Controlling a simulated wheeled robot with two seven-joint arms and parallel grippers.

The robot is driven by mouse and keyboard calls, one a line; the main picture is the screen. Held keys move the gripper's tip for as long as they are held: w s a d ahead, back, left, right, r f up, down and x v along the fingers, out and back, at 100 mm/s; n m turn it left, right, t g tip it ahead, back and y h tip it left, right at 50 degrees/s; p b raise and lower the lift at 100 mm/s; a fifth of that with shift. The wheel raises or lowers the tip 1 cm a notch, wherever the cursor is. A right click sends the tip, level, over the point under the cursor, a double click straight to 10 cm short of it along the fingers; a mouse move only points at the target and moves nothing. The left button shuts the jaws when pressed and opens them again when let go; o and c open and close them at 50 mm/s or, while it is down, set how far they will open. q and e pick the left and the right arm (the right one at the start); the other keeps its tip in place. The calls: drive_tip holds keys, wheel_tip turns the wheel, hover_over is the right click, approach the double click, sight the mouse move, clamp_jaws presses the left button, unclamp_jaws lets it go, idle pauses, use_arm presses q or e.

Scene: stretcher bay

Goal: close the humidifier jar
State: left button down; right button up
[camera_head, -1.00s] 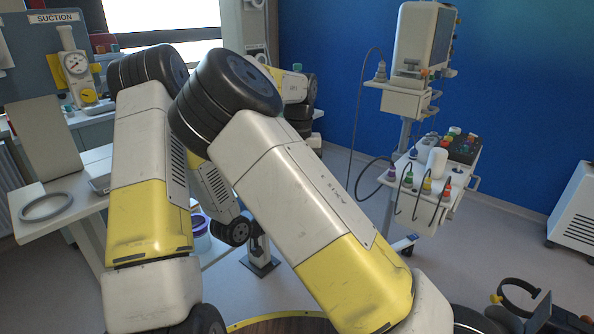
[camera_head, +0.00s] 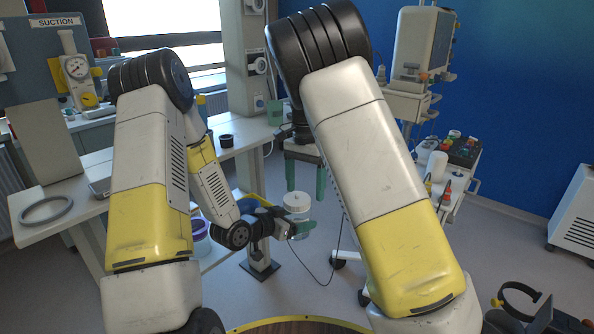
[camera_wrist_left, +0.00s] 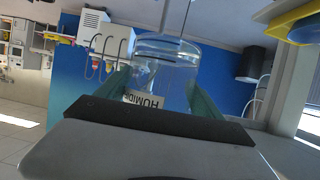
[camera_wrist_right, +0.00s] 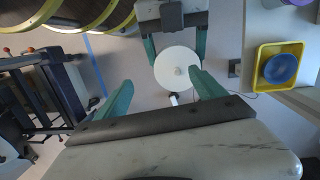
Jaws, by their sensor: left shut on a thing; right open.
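The clear humidifier jar (camera_head: 297,216) is upright in my left gripper (camera_head: 290,224), in front of the bench. A round white lid (camera_head: 296,201) shows at its top; whether it is seated or tight cannot be told. The left wrist view shows the jar (camera_wrist_left: 168,62) with an upside-down label between the fingers. My right gripper (camera_head: 305,192) is open and points down, above the jar. In the right wrist view the white lid (camera_wrist_right: 176,68), with a small centre knob, lies below and ahead of my open right fingers (camera_wrist_right: 160,80), apart from them.
A bench (camera_head: 95,196) with a grey ring (camera_head: 45,207) runs along the left. A yellow tray (camera_wrist_right: 292,49) with a blue bowl (camera_wrist_right: 281,68) shows in the right wrist view. A wheeled equipment stand (camera_head: 455,190) is at right. A round yellow-rimmed top (camera_head: 300,319) is at the near edge.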

sight(297, 198)
drive_tip(key=n, duration=0.5)
drive_tip(key=shift+a+r, duration=0.15)
drive_tip(key=shift+r, duration=0.15)
drive_tip(key=n, duration=0.5)
drive_tip(key=shift+w+a+r, duration=0.15)
drive_tip(key=shift+a+r, duration=0.1)
drive_tip(key=shift+r, duration=0.15)
drive_tip(key=n, duration=0.3)
drive_tip(key=r+n, duration=0.1)
drive_tip(key=n, duration=0.1)
drive_tip(key=shift+w+a+t, duration=0.15)
drive_tip(key=shift+a+t, duration=0.15)
drive_tip(key=shift+t, duration=0.1)
drive_tip(key=n, duration=0.2)
drive_tip(key=r+n, duration=0.1)
drive_tip(key=n, duration=0.1)
drive_tip(key=r+n, duration=0.1)
drive_tip(key=n, duration=0.2)
drive_tip(key=shift+w+a+t, duration=0.2)
drive_tip(key=shift+a+t, duration=0.2)
drive_tip(key=shift+f, duration=0.15)
drive_tip(key=shift+f, duration=3.9)
